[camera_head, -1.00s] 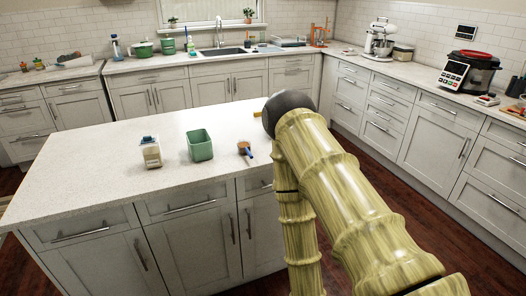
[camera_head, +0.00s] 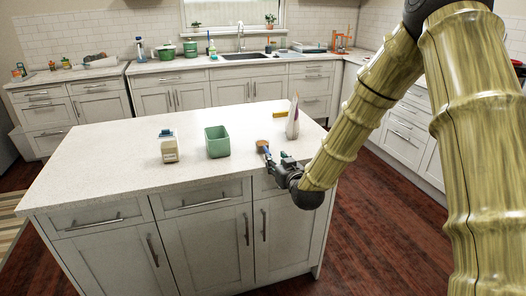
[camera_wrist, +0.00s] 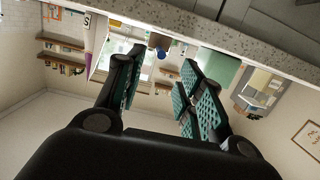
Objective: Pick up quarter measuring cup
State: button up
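The likely quarter measuring cup (camera_head: 263,143), a small brown round cup with a blue handle, is on the island counter near its front edge. My gripper (camera_head: 276,160) is at that edge, close to the handle. In the wrist view, which is upside down, the fingers (camera_wrist: 160,66) are spread apart with nothing held between them. The blue handle end of the cup (camera_wrist: 162,54) shows beyond the fingertips, roughly centred between them. I cannot tell whether any finger touches it.
A pale pointed object (camera_head: 293,118) and a yellow item (camera_head: 280,114) are behind the cup. The island's left part is clear.

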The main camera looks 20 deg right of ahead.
aim_at(267, 150)
jog(key=shift+w+a+f+p, duration=0.1)
jog(key=shift+w+p, duration=0.1)
jog(key=shift+w, duration=0.85)
jog(key=shift+w+d+f+p, duration=0.1)
jog(key=shift+w+p, duration=0.1)
jog(key=shift+w, duration=0.85)
jog(key=shift+w+a+f+p, duration=0.1)
jog(key=shift+w+p, duration=0.1)
jog(key=shift+w, duration=0.85)
jog(key=shift+w+f+p, duration=0.25)
jog(key=shift+w+p, duration=0.05)
jog(key=shift+w, duration=0.8)
jog(key=shift+w+f+p, duration=0.2)
jog(key=shift+w+p, duration=0.05)
jog(key=shift+w, duration=0.85)
grip_shut()
